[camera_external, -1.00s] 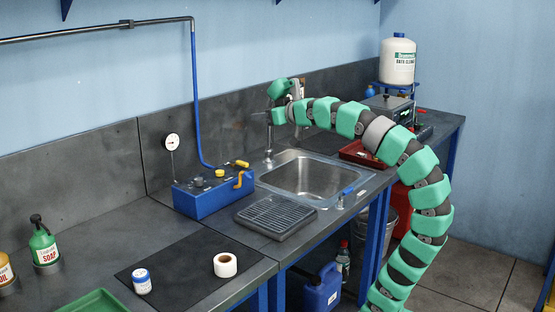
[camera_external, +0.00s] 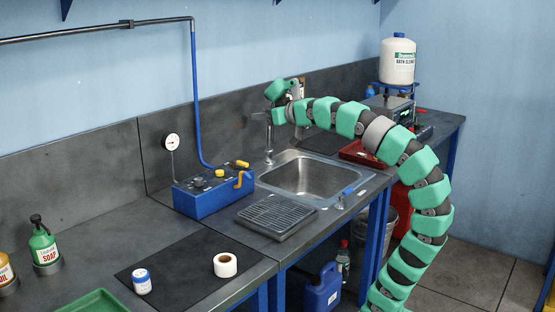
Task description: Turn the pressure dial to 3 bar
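A blue box (camera_external: 212,198) with yellow fittings stands on the bench left of the sink. A round yellow knob (camera_external: 219,173) sits on its top, and yellow levers (camera_external: 241,178) show at its right end. A white round gauge (camera_external: 172,142) stands on a thin stem behind the box; its reading is too small to tell. My gripper (camera_external: 270,122) is at the end of my green arm, above the back of the sink near the tap, right of the box and apart from it. Its fingers are too small and partly hidden to tell their state.
A sink (camera_external: 312,175) and a black drain rack (camera_external: 276,217) lie right of the box. A blue pipe (camera_external: 197,100) rises behind the box. A dark mat (camera_external: 190,270) holds a white roll (camera_external: 225,265) and a small jar (camera_external: 141,281). A green soap bottle (camera_external: 43,245) stands at left.

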